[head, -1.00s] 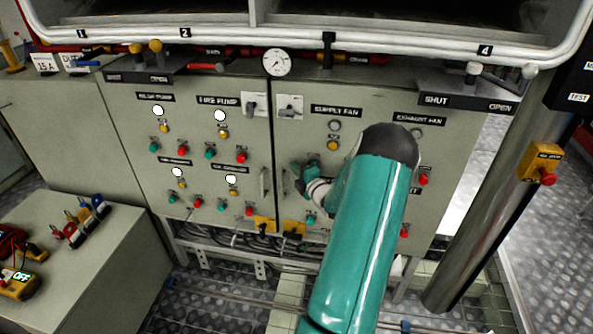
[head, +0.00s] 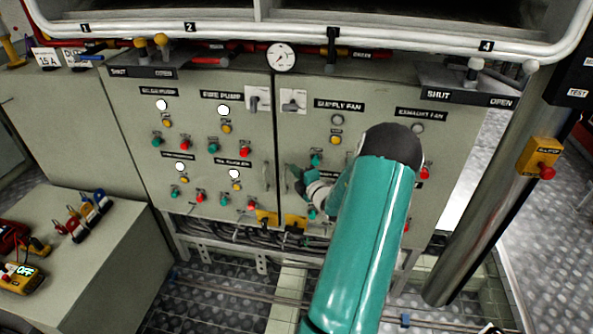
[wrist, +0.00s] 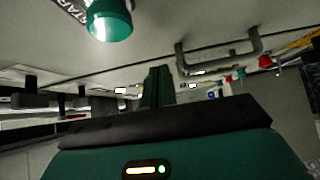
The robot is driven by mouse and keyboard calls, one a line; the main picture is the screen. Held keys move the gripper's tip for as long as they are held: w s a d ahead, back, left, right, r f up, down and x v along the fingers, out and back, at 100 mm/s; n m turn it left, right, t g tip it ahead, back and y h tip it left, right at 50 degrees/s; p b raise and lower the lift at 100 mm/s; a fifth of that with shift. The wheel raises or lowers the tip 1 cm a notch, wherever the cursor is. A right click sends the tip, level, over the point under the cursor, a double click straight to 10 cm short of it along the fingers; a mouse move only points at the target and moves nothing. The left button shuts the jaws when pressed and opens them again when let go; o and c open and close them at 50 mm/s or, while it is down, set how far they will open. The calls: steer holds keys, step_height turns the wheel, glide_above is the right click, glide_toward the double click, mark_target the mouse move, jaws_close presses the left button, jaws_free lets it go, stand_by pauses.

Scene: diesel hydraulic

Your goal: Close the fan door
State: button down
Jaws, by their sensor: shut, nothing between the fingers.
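The fan door (head: 377,113) is the right-hand grey panel, labelled SUPPLY FAN and EXHAUST FAN, in the head view. It stands upright and looks flush or nearly flush with the left panel; a small gap cannot be ruled out. My gripper (head: 296,178) is at the door's left edge, by the seam and handle, with its fingers shut and empty. In the wrist view my shut fingers (wrist: 157,86) point toward the panel, with a grey bar handle (wrist: 220,54) up and right of them and a green button (wrist: 108,22) above. Contact cannot be told. My arm hides the door's lower middle.
The left panel (head: 207,125) carries FIRE PUMP controls and a handle. A pressure gauge (head: 281,57) and pipes run above. A steel post (head: 490,190) with a yellow stop box (head: 539,158) stands right. A grey bench (head: 100,245) with padlocks is left. Grated floor lies below.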

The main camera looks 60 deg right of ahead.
steer(key=v, duration=1)
steer(key=w+a+r+n+y, duration=0.4)
steer(key=w+a+n+y, duration=0.1)
steer(key=a+n, duration=0.25)
steer(key=w+a+r+n+y, duration=0.4)
steer(key=w+a+n, duration=0.15)
steer(key=a, duration=0.25)
steer(key=a+r+n+g+y, duration=0.2)
steer(key=a+n+g+y, duration=0.15)
steer(key=a+n, duration=0.55)
steer(key=a+r+n+g+y, duration=0.2)
steer(key=a+r+n+g, duration=0.3)
steer(key=a, duration=0.6)
steer(key=s+a+n+g+h, duration=0.2)
steer(key=s+a+n+g, duration=0.35)
steer(key=a+n, duration=0.75)
steer(key=s+r+n+t+h, duration=0.1)
steer(key=s+r+n+h, duration=0.2)
steer(key=n, duration=0.6)
steer(key=s+a+r+n+t+h, duration=0.1)
steer(key=s+r+n+t+h, duration=0.1)
steer(key=s+n, duration=0.4)
steer(key=r+n+h, duration=0.1)
steer(key=n, duration=0.2)
steer(key=shift+s+a+r, duration=0.2)
steer(key=shift+a+r, duration=0.05)
steer(key=shift+r, duration=0.15)
